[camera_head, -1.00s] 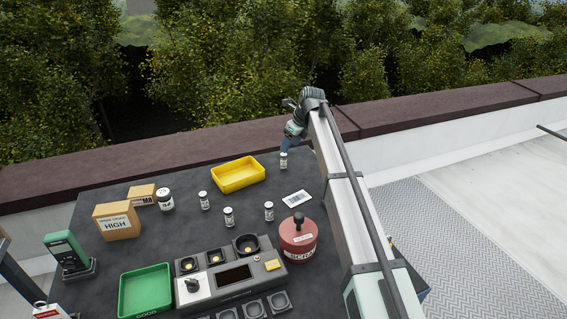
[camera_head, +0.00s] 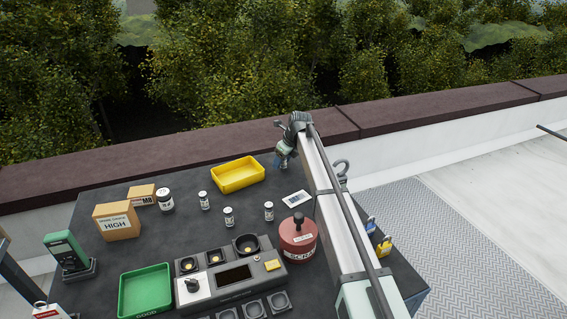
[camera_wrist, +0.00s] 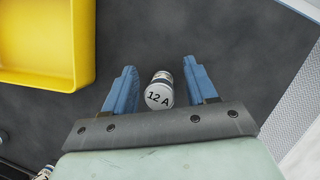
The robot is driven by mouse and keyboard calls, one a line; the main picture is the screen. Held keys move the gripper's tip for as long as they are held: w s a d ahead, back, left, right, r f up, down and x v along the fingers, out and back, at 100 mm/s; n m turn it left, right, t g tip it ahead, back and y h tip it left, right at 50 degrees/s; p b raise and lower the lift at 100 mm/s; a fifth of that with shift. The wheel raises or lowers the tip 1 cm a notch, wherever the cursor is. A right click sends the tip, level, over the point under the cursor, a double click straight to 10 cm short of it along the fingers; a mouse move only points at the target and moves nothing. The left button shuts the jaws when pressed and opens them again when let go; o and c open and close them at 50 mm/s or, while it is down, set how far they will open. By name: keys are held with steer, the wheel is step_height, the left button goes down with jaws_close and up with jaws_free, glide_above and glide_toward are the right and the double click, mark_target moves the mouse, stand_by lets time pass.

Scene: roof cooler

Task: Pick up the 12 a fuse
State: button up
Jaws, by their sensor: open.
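The 12 A fuse (camera_wrist: 159,95) is a small white and dark cylinder with "12 A" on its end. In the head view my gripper (camera_head: 281,160) is at the far side of the table, just right of the yellow tray, and hides the fuse.
The yellow tray (camera_head: 216,185) lies close to the left of my gripper. Several similar fuses, one of them here (camera_head: 229,217), stand nearer the front. A label card (camera_head: 296,198) and a red scrap can (camera_head: 298,240) are nearby. The brown parapet (camera_head: 200,148) runs behind.

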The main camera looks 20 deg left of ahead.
jaws_close()
stand_by(0.5)
steer(key=shift+r, duration=0.1)
